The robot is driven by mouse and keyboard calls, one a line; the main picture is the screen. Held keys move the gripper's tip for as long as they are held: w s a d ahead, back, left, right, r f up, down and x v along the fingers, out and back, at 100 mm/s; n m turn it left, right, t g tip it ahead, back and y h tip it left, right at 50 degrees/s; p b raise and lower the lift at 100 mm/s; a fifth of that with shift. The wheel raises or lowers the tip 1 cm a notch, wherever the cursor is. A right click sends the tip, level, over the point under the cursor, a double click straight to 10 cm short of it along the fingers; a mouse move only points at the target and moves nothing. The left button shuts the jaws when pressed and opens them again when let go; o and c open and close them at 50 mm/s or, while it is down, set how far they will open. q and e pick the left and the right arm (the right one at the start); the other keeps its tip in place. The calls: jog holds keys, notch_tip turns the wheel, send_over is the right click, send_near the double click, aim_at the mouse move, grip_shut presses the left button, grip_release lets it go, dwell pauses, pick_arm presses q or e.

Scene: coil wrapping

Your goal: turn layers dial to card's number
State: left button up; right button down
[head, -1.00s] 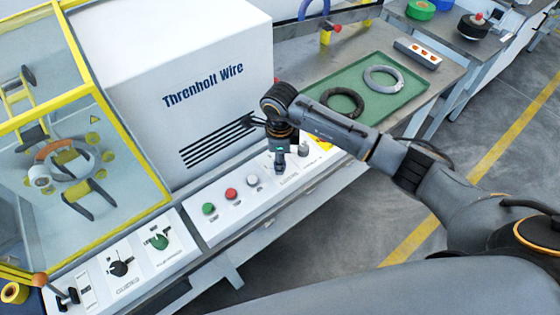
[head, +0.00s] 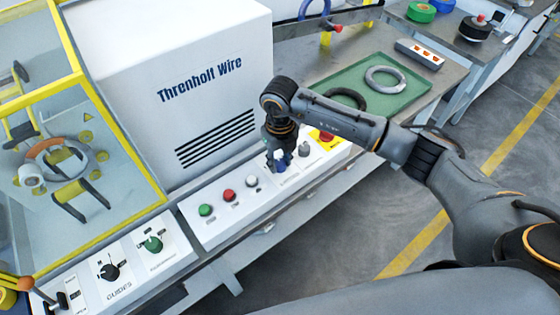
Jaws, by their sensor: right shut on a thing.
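My right gripper (head: 279,158) reaches down over the machine's sloped front panel (head: 222,227) and is shut on a blue dial (head: 281,167). Its fingers cover much of the dial, so the pointer cannot be read. The label in front of this dial is too small to read. A grey knob (head: 304,148) stands just right of the gripper. I cannot make out a card with a number. My left gripper is not in view.
Green (head: 206,210), red (head: 229,196) and white (head: 252,182) buttons line the panel left of the gripper. A red emergency button (head: 326,137) is at the right end. Black (head: 109,271) and green (head: 153,244) dials sit lower left. A green tray (head: 405,103) with rings lies behind my arm.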

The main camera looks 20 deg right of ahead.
aim_at(280, 162)
jog(key=m, duration=0.4)
jog(key=shift+m+b, duration=0.3)
jog(key=shift+b, duration=0.05)
jog(key=m, duration=0.4)
jog(key=shift+m, duration=0.4)
jog(key=c, duration=1)
grip_release()
notch_tip(280, 162, up, 12)
jog(key=shift+r, duration=0.1)
